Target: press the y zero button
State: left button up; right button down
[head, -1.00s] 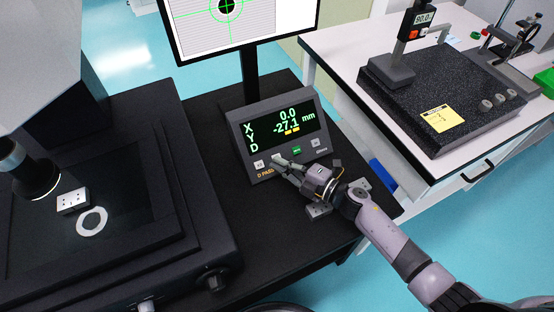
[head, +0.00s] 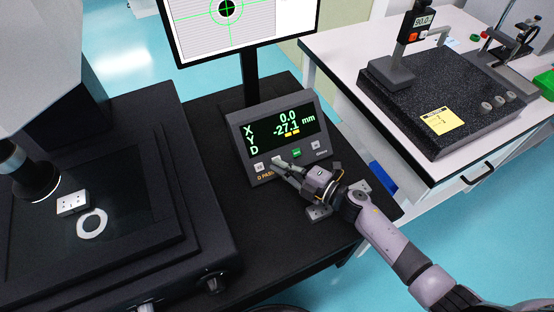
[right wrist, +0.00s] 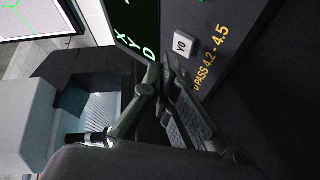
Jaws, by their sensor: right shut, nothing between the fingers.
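The readout box (head: 243,150) stands tilted on the black bench and shows X 0.0 and Y -27.1 mm. The Y0 button (right wrist: 182,44) is a small white square on its lower panel, beside the yellow PASS text, in the right wrist view. In the head view my right gripper's fingers cover that part of the panel. My right gripper (head: 279,162) is shut and empty, its tips at the lower panel. In the right wrist view its fingertips (right wrist: 168,62) are close beside the Y0 button; I cannot tell whether they touch the panel. My left gripper is not in view.
Another white button (head: 258,167) lies left of the fingertips and a green button (head: 297,153) right of them. A small metal block (head: 318,212) lies under my right wrist. The measuring machine's stage (head: 130,235) fills the left; a monitor (head: 245,30) stands behind.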

jog(key=shift+f, duration=0.1)
jog(key=shift+w+a+f+b, duration=0.15)
jog(key=shift+w+f+b, duration=0.05)
jog(key=shift+w+b, duration=0.15)
jog(key=shift+w+a+f+b, duration=0.1)
jog(key=shift+w+f+b, duration=0.1)
jog(key=shift+f+b, duration=0.1)
dwell(0.8)
jog(key=shift+r, duration=0.15)
jog(key=shift+s+d+r+p, duration=0.25)
jog(key=shift+s+r+p, duration=0.25)
jog(key=shift+p, duration=0.2)
jog(key=shift+s+r+p, duration=0.2)
jog(key=shift+r+p, duration=0.05)
jog(key=shift+p, duration=0.15)
jog(key=s+r+p, duration=0.1)
jog(key=s+d+r+p, duration=0.1)
jog(key=s+p, duration=0.1)
jog(key=shift+d+r, duration=0.2)
jog(key=shift+r, duration=0.2)
